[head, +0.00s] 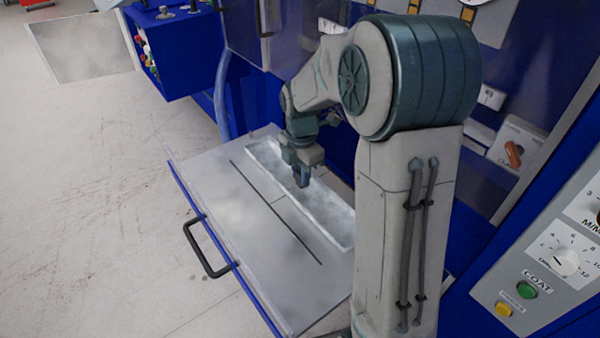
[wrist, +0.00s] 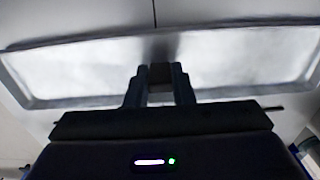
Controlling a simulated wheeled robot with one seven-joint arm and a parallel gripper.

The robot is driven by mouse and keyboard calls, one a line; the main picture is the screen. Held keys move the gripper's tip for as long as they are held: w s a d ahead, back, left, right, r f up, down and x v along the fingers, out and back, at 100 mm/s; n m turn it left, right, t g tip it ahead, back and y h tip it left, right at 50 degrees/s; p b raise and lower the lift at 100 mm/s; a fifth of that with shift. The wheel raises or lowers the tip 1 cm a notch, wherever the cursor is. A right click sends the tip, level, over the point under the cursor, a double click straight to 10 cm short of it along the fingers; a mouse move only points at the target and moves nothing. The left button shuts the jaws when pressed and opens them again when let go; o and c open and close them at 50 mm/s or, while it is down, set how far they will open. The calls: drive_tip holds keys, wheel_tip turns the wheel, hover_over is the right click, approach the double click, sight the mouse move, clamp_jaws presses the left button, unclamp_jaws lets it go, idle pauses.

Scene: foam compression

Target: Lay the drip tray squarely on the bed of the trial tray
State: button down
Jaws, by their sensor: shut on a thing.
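The drip tray (head: 334,219), a long, shallow, pale metal tray with raised rims, is over the back right part of the trial tray's bed (head: 235,205). Its long sides look roughly parallel to the dark slot in the bed. I cannot tell whether it rests flat on the bed or hangs slightly above.
The trial tray has a black handle (head: 207,250) along its front left edge. A blue machine body (head: 187,50) stands behind, and a control panel (head: 550,265) with knobs and buttons is at the right. Open floor (head: 90,200) lies left.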

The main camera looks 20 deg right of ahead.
drive_tip(key=shift+f, duration=0.15)
drive_tip(key=c, duration=1.3)
unclamp_jaws()
drive_tip(key=shift+o, duration=0.2)
wheel_tip(320, 180, up, 11)
drive_tip(key=s+f+m+t, duration=0.2)
drive_tip(key=s+m+t, duration=0.1)
drive_tip(key=s+m, duration=1.8)
drive_tip(key=shift+a+f+m, duration=0.2)
drive_tip(key=shift+f+m, duration=0.05)
drive_tip(key=shift+m, duration=0.45)
drive_tip(key=shift+w, duration=0.1)
